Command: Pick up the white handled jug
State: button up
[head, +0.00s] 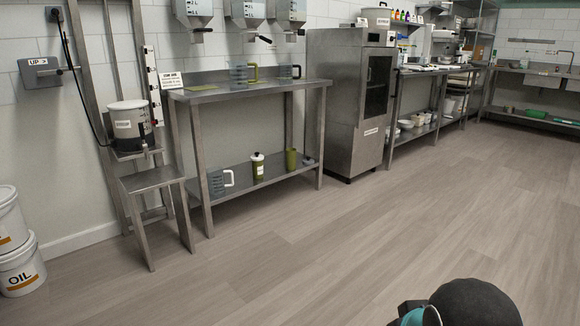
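The jug with the white handle (218,182) stands on the lower shelf of the steel table, near its left end. Its body is see-through grey and its handle points right. Two other jugs stand on the table's top: one with a yellow-green handle (240,74) and one with a dark handle (286,72). A dark rounded part with a teal band at the bottom right looks like part of my arm. My gripper does not show, and the white-handled jug stands far from that part.
The steel table (245,92) has legs at its corners. Open floor (330,245) lies in front.

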aim_at(216, 186)
jog(key=z, duration=0.45)
jog(key=i, duration=2.2)
jog(key=u, duration=0.4)
jog(key=i, duration=1.65)
jog(key=u, duration=1.3)
jog(key=i, duration=0.6)
jog(key=u, duration=0.2)
